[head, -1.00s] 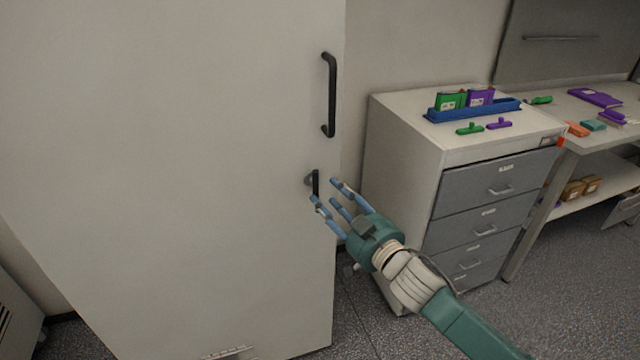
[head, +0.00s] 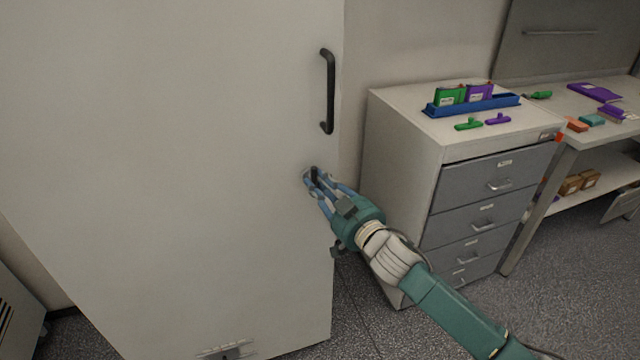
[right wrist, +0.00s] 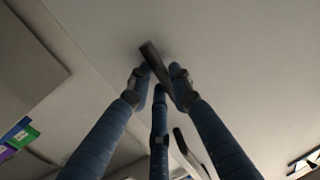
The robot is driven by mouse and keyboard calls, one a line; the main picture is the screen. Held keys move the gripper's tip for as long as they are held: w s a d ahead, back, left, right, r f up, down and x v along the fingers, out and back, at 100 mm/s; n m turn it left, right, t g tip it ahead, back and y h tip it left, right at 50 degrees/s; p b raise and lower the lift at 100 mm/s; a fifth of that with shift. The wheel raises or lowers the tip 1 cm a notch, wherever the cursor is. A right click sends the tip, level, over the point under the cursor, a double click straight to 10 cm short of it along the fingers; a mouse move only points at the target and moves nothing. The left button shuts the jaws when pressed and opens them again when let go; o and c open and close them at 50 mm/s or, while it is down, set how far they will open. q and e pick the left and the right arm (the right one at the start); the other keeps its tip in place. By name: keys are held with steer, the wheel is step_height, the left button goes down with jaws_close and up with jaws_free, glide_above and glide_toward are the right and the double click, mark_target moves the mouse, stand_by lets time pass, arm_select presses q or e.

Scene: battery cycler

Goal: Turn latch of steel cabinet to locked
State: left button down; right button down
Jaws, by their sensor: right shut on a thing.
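The steel cabinet (head: 180,150) is a tall pale door filling the left of the head view. Its latch (head: 314,173) is a small dark lever near the door's right edge, below the long black handle (head: 329,92). My right gripper (head: 316,180) is shut on the latch, and its blue fingers hide most of it. In the right wrist view the dark latch bar (right wrist: 154,62) lies between the fingertips (right wrist: 160,78) and looks slanted. The exact latch angle is hard to tell in the head view. My left gripper is not in view.
A drawer cabinet (head: 400,150) stands right of the steel cabinet, with a blue rack (head: 472,107) and green and purple items on top. A workbench (head: 610,135) with loose items is at the far right. Grey floor (head: 570,290) is open at the lower right.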

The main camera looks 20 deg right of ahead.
steer(key=n+p, duration=0.3)
steer(key=n, duration=0.1)
steer(key=n+g+h+p, duration=0.1)
steer(key=n+p, duration=0.2)
steer(key=p, duration=0.1)
steer(key=r+n+h+p, duration=0.1)
steer(key=n+p, duration=0.3)
steer(key=shift+a+r+n+g, duration=0.1)
steer(key=shift+a+n+g, duration=0.2)
steer(key=shift+g, duration=0.1)
steer(key=n+h+p, duration=0.1)
steer(key=n+p, duration=0.1)
steer(key=n, duration=0.2)
steer(key=shift+a, duration=0.2)
stand_by(0.4)
steer(key=c, duration=1.5)
jaws_free()
steer(key=shift+f, duration=0.2)
